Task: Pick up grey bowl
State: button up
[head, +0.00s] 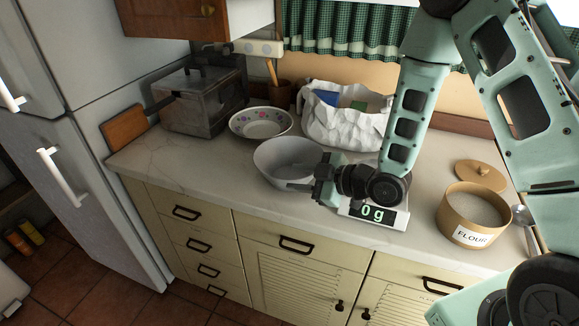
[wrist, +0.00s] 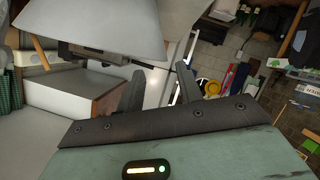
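The grey bowl (head: 285,158) stands upright on the counter, left of a kitchen scale. My gripper (head: 302,187) is at the bowl's front right side, close to its rim. In the wrist view the bowl (wrist: 85,28) fills the upper left, just beyond the fingers. My gripper's two fingers (wrist: 160,82) are apart there, with a gap between them and nothing clearly held. I cannot tell whether a finger touches the bowl or whether its rim lies between them.
The kitchen scale (head: 372,215) reads 0 g, partly hidden by my arm. A flour tub (head: 468,232) and its wooden lid (head: 481,175) are at the right. A flowered dish (head: 260,122), a crumpled white bag (head: 335,128) and a metal box (head: 200,105) stand behind. The counter's front left is clear.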

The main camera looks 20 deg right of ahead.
aim_at(284, 179)
jog(key=shift+f+p+x, duration=0.2)
jog(key=shift+p+x, duration=0.4)
jog(key=shift+x, duration=0.7)
jog(key=shift+f+p+x, duration=0.15)
jog(key=shift+p+x, duration=0.4)
jog(key=shift+x, duration=0.75)
jog(key=shift+s, duration=0.15)
grip_shut()
